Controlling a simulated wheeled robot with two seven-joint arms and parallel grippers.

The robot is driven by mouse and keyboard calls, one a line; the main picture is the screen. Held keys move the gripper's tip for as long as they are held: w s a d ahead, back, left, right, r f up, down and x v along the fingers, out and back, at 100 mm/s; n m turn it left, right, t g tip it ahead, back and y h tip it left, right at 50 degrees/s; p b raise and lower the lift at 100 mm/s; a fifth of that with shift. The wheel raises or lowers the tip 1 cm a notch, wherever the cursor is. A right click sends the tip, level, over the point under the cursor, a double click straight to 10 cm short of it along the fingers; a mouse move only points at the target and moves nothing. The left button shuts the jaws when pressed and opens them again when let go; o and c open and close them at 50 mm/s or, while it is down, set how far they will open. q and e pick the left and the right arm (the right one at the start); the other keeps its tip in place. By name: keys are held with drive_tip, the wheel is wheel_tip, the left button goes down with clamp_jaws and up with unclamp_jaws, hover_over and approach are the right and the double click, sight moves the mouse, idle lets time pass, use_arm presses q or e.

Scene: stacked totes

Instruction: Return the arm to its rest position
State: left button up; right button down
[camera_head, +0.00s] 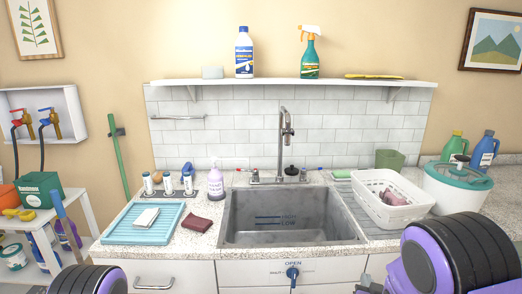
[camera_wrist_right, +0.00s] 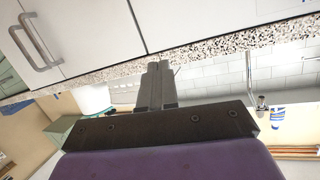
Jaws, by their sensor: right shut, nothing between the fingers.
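My right arm (camera_head: 455,258), purple with black ribbed bands, comes in at the lower right of the head view. My right gripper shows in the wrist view (camera_wrist_right: 156,82); its two grey fingers are together with nothing between them. They are in front of the speckled counter edge and touch nothing that I can see. In the head view only a small dark part shows at the bottom edge, left of the right arm. A part of my left arm (camera_head: 88,280) shows at the bottom left; my left gripper is not in view.
The counter has a steel sink (camera_head: 290,238), a white basket (camera_head: 408,213), a white pot (camera_head: 452,192), a teal tray (camera_head: 118,232) and a soap bottle (camera_head: 216,183). A shelf (camera_head: 290,82) hangs above. A white side table (camera_head: 90,203) stands left. The wrist view shows cabinet doors (camera_wrist_right: 85,30).

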drive_tip(key=s+f+m+g+b, duration=0.1)
drive_tip(key=s+f+g+b, duration=0.3)
drive_tip(key=s+f, duration=1)
drive_tip(key=s+f+m+g+b, duration=0.1)
drive_tip(key=s+f+g+b, duration=0.3)
drive_tip(key=s+f, duration=1.1)
drive_tip(key=s+g, duration=0.3)
drive_tip(key=s, duration=0.4)
drive_tip(key=shift+s+d+f+g, duration=0.25)
drive_tip(key=shift+d+g, duration=0.1)
drive_tip(key=shift+g, duration=0.05)
drive_tip(key=shift+w, duration=0.1)
